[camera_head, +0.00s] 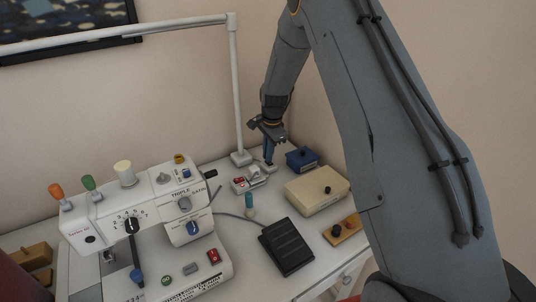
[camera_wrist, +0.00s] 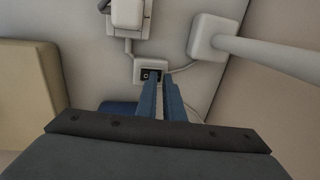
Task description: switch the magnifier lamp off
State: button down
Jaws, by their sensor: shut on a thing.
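The magnifier lamp's white pole (camera_head: 237,95) rises from a square base (camera_head: 241,158); its long arm leaves the head view at the left, so its head is out of view. In the wrist view the lamp base (camera_wrist: 207,36) is at the upper right. A small white lamp switch (camera_wrist: 140,64) with a dark rocker sits on a thin cord left of the base. My gripper (camera_wrist: 160,76) has its blue fingers close together at the switch, the left fingertip over the dark part. In the head view my gripper (camera_head: 268,163) points down beside the base. The fingertips partly hide the rocker's position.
A white power block with a red switch (camera_head: 239,181) is left of my gripper. A blue box (camera_head: 302,160) and cream box (camera_head: 318,190) stand to its right. A sewing machine (camera_head: 150,210) and black foot pedal (camera_head: 287,247) occupy the front. The wall is close behind.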

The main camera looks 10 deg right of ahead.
aim_at(270, 163)
jog(key=shift+s+f, duration=0.25)
jog(key=shift+f, duration=0.35)
jog(key=shift+w+f, duration=0.1)
jog(key=shift+s, duration=0.2)
jog(key=shift+s+d+p, duration=0.15)
jog(key=shift+s+p, duration=0.2)
jog(key=shift+s, duration=0.2)
jog(key=shift+d, duration=0.1)
notch_tip(270, 163, up, 6)
jog(key=p, duration=0.3)
jog(key=shift+w+f, duration=0.1)
jog(key=shift+f, duration=0.15)
notch_tip(270, 163, up, 10)
jog(key=s+b, duration=0.1)
jog(key=b, duration=0.2)
jog(key=shift+d+f, duration=0.15)
jog(key=shift+d, duration=0.05)
jog(key=shift+s, duration=0.1)
